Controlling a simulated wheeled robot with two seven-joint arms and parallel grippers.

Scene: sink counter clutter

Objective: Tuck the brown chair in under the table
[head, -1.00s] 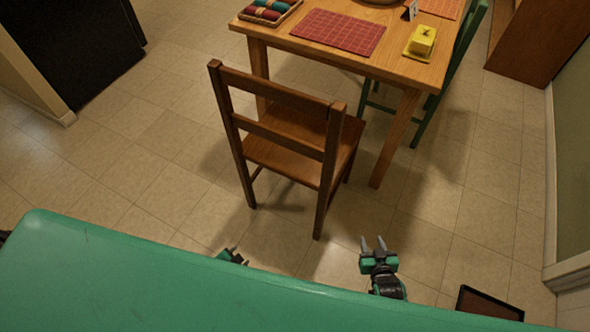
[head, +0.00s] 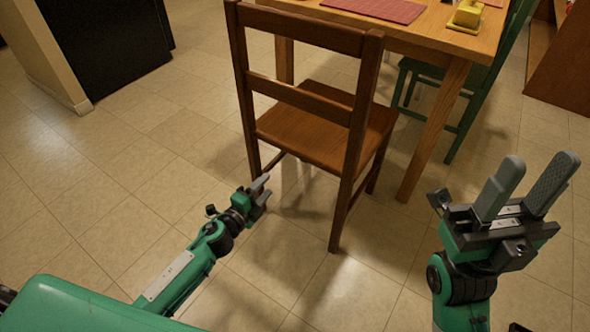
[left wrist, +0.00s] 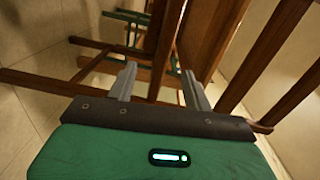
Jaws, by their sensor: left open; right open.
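The brown chair (head: 305,107) stands upright in the middle of the head view, its slatted back toward me. Its seat faces the wooden table (head: 455,43), and the front of the seat is close to the table's near edge. My left gripper (head: 264,192) is open and low, near the chair's left rear leg; whether it touches is unclear. My right gripper (head: 527,185) is open, empty and raised to the right of the chair.
A green chair (head: 480,85) stands at the table's right side. A red placemat (head: 376,9) and a yellow butter dish (head: 467,14) are on the table. A black appliance (head: 105,45) is at the far left. The floor (head: 130,185) left of the chair is clear.

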